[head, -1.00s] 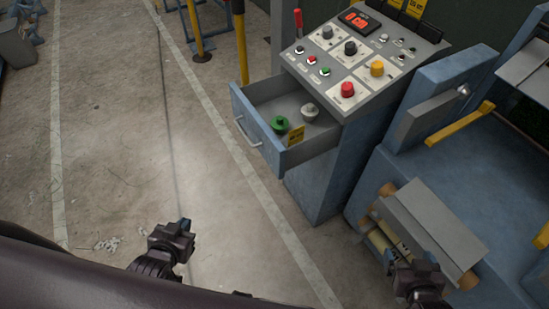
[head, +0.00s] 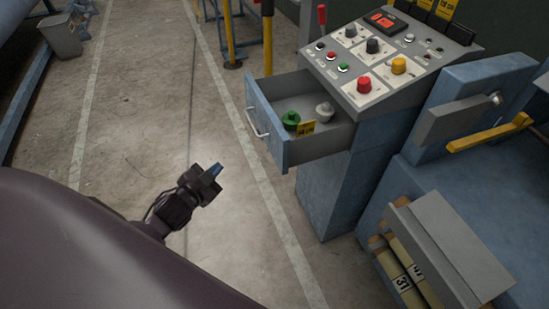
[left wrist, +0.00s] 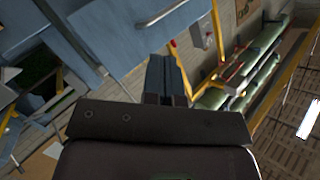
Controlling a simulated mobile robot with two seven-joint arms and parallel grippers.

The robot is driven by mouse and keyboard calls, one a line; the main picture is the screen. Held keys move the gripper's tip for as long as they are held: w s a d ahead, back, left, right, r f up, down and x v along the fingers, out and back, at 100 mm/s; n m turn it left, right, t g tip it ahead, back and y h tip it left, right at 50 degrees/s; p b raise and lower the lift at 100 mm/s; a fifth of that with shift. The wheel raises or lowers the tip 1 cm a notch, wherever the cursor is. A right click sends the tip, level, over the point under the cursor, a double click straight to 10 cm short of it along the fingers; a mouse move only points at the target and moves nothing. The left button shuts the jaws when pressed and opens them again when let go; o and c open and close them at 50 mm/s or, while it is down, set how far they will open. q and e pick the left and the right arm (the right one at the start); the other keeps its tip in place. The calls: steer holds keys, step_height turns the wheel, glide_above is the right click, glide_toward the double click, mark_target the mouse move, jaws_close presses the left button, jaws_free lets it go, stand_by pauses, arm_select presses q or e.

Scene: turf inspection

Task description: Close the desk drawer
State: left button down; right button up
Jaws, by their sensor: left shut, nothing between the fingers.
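The desk drawer (head: 268,122) is blue with a metal handle (head: 256,122) and stands pulled out to the left from the blue control desk (head: 340,185). A green knob-like piece (head: 290,120), a grey one (head: 325,110) and a yellow tag (head: 306,127) are inside it. My left gripper (head: 215,170) is shut and empty, in front of the drawer and to its lower left, apart from it. In the left wrist view the shut fingers (left wrist: 166,80) point toward a blue panel with a metal handle (left wrist: 160,14). My right gripper is out of view.
The sloped control panel (head: 380,60) with buttons and knobs tops the desk. A blue machine with a yellow lever (head: 490,132) and a grey-covered roll holder (head: 440,250) stands at the right. A grey bin (head: 62,38) is far left. The floor left of the drawer is clear.

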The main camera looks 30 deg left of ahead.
arm_select(q)
steer(key=w+a+m+t+h+b, duration=0.25)
steer(key=w+m+h+b, duration=0.2)
steer(key=m, duration=0.45)
steer(key=m+g+h, duration=0.5)
steer(key=m+h, duration=0.3)
steer(key=m, duration=0.3)
glide_toward(277, 148)
steer(key=x, duration=0.6)
steer(key=shift+w+f, duration=0.1)
steer(key=shift+w, duration=0.1)
steer(key=shift+w+d+b, duration=0.3)
steer(key=shift+w+d, duration=0.05)
steer(key=shift+w, duration=0.05)
steer(key=shift+w+d, duration=0.1)
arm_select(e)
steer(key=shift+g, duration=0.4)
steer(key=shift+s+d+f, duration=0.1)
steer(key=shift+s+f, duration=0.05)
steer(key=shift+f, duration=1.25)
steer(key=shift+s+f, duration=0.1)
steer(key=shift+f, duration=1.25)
